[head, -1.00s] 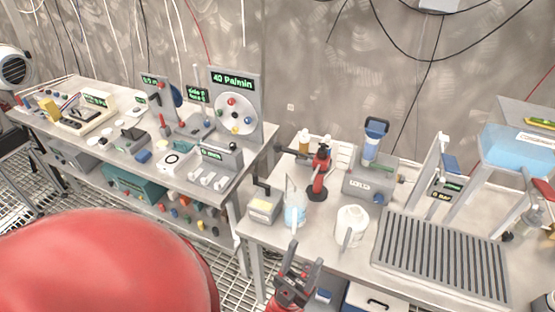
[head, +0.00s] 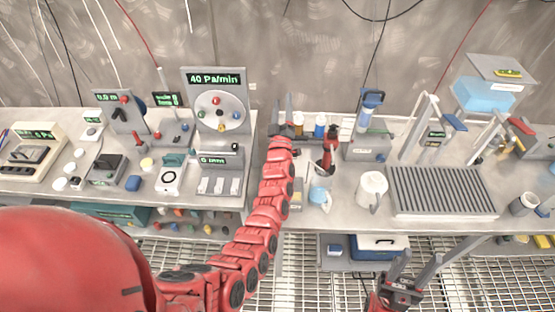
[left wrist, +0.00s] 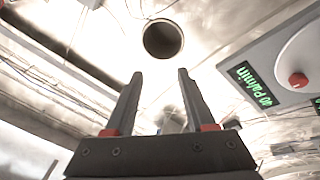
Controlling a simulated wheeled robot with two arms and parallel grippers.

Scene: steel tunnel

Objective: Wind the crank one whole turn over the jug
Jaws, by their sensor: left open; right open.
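A clear jug with blue contents (head: 318,196) stands near the front edge of the right-hand bench in the head view. A pale box (head: 296,196) beside it is mostly hidden behind my left arm, and I cannot make out a crank on it now. My left gripper (head: 282,118) points up near the back of the bench, left of several small bottles; it is open and empty. Its two spread fingers show in the left wrist view (left wrist: 160,76). My right gripper (head: 416,262) is open and empty, low in front of the bench, apart from the jug.
A white jug (head: 372,188) stands right of the clear one, beside a grooved grey rack (head: 442,192). The left-hand bench carries a dial panel (head: 215,112). The wrist view shows a round dark opening (left wrist: 163,38).

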